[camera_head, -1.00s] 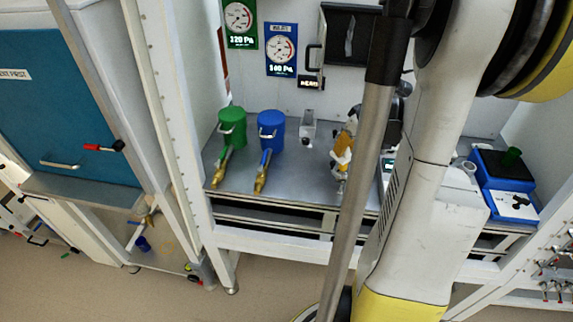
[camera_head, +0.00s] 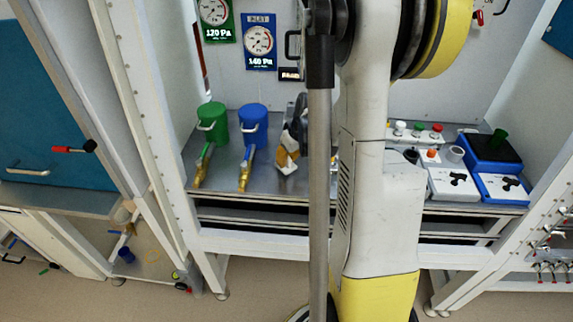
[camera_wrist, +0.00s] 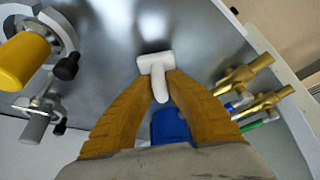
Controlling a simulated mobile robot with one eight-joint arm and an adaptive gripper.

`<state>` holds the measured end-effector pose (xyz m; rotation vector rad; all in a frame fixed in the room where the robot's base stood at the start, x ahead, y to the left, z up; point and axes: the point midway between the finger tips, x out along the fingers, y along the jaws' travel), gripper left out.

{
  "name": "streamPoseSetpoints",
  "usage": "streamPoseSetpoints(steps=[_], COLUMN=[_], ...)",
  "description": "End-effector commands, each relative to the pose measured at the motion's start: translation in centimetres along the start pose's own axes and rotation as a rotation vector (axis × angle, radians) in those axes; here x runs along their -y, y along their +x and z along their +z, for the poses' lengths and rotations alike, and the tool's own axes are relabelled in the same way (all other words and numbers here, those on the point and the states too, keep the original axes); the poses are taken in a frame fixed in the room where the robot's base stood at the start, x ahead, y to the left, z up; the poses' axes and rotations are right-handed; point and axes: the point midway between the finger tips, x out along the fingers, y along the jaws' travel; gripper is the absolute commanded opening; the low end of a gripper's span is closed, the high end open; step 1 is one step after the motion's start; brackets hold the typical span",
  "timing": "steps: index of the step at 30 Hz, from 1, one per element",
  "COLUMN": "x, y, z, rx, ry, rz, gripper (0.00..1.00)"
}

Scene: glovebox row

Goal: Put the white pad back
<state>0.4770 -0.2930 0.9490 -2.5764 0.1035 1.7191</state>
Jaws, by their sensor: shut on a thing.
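The white pad (camera_wrist: 157,66) is a small T-shaped piece with a stem, seen between my fingertips in the wrist view. My gripper (camera_wrist: 160,88) has two ochre fingers and is shut on the pad's stem. In the head view my gripper (camera_head: 288,160) hangs over the steel bench just right of the blue canister (camera_head: 254,124), with a bit of white at its tips. I cannot tell whether the pad touches the bench. No empty place for the pad is clearly seen; my arm hides the middle of the bench.
A green canister (camera_head: 212,127) stands left of the blue one, with brass valves (camera_head: 244,172) in front. Small devices with knobs (camera_head: 454,180) and blue-edged boxes (camera_head: 490,155) fill the bench's right end. A yellow knob in a ring clamp (camera_wrist: 25,60) is close in the wrist view.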

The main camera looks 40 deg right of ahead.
Motion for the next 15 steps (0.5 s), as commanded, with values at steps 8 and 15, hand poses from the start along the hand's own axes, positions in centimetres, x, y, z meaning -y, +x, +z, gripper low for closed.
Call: streamPoseSetpoints(steps=[8, 15], x=[-0.03, -0.04], y=[0.9, 1.12], z=[0.39, 0.49], rx=[0.0, 0.0], ry=[0.0, 0.0], rz=[0.0, 0.0], gripper=[0.0, 0.33])
